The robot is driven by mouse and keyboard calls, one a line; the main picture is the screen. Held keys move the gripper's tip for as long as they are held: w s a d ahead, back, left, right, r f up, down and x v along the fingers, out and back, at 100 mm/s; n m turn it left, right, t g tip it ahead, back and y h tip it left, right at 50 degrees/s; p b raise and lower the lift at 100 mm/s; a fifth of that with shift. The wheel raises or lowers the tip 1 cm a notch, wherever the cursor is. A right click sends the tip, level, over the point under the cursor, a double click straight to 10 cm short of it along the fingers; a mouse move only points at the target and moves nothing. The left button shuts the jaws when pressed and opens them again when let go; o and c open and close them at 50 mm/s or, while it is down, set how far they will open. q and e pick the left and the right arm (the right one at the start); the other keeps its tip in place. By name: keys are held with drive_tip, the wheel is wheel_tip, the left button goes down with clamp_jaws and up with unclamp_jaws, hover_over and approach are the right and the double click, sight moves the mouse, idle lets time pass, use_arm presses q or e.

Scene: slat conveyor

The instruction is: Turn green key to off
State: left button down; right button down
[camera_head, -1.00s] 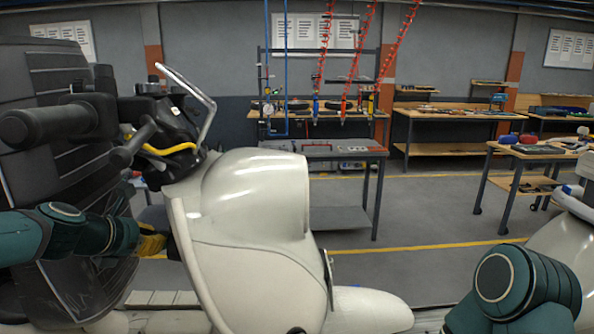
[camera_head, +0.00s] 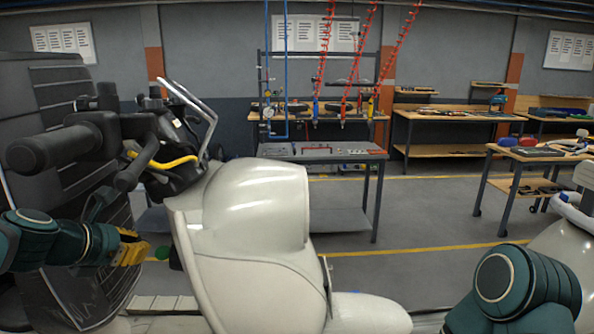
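A white scooter (camera_head: 255,250) with dark handlebars stands in front of me. A small green thing, seemingly the green key (camera_head: 163,252), sticks out at the left edge of the scooter's front, below the handlebars. Its exact angle is too small to read.
The black handlebar grip (camera_head: 55,150) and yellow cable (camera_head: 165,163) hang above my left arm. A second white scooter (camera_head: 560,245) stands at the right edge. Pale conveyor slats (camera_head: 160,304) show below. A grey workbench (camera_head: 325,152) stands behind.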

use_arm(q)
drive_tip(key=shift+p+v, duration=0.9)
drive_tip(key=shift+v, duration=0.9)
drive_tip(key=shift+d, duration=0.1)
